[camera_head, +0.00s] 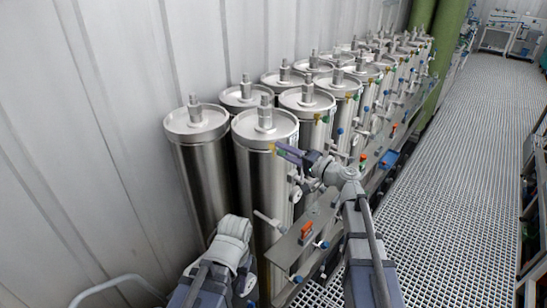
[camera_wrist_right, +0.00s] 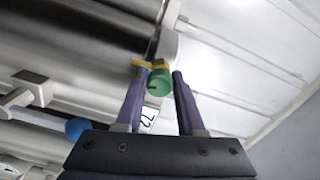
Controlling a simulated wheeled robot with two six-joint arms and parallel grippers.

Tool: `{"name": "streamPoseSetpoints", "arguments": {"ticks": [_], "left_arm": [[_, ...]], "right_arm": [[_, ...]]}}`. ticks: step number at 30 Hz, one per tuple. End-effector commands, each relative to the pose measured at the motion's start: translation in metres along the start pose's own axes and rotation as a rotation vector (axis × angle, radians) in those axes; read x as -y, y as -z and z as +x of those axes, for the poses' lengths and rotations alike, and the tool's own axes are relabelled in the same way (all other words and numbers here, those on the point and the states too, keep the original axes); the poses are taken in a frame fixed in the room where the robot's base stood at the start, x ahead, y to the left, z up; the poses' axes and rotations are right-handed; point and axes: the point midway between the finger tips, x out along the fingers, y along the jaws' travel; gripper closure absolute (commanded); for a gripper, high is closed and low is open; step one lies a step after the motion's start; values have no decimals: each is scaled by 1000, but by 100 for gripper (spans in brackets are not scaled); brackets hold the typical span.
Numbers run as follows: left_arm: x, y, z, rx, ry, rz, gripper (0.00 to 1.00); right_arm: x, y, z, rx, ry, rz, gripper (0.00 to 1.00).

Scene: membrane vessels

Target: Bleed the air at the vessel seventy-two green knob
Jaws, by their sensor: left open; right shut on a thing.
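The green knob (camera_wrist_right: 158,82) sits between the fingers of my right gripper (camera_wrist_right: 160,80) in the right wrist view, with a yellow piece (camera_wrist_right: 150,64) right behind it. A white label reading 72 (camera_wrist_right: 147,118) shows partly behind the left finger. In the head view my right gripper (camera_head: 277,149) is at the upper front side of the nearest right steel vessel (camera_head: 258,180); the knob there is mostly hidden by the fingers. My right gripper is shut on the green knob.
More steel vessels (camera_head: 305,98) stand in two rows going back along the corrugated wall (camera_head: 110,90). A rail with orange handles (camera_head: 306,229) and blue knobs runs along their front. A blue knob (camera_wrist_right: 77,128) is left of the gripper. The grating floor (camera_head: 460,180) at right is clear.

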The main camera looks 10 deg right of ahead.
Motion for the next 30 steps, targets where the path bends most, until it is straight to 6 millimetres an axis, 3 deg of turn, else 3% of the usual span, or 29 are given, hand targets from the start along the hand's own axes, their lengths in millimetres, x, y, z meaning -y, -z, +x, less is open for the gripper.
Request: {"name": "streamPoseSetpoints", "arguments": {"ticks": [9,16,25,30], "left_arm": [[0,0,0,0,0,0,50],[0,0,0,0,0,0,50],[0,0,0,0,0,0,50],[0,0,0,0,0,0,50]], "right_arm": [[0,0,0,1,-2,-112,100],[0,0,0,1,-2,-356,100],[-1,-1,0,1,-2,-455,100],[-1,-1,0,2,-2,-638,100]]}}
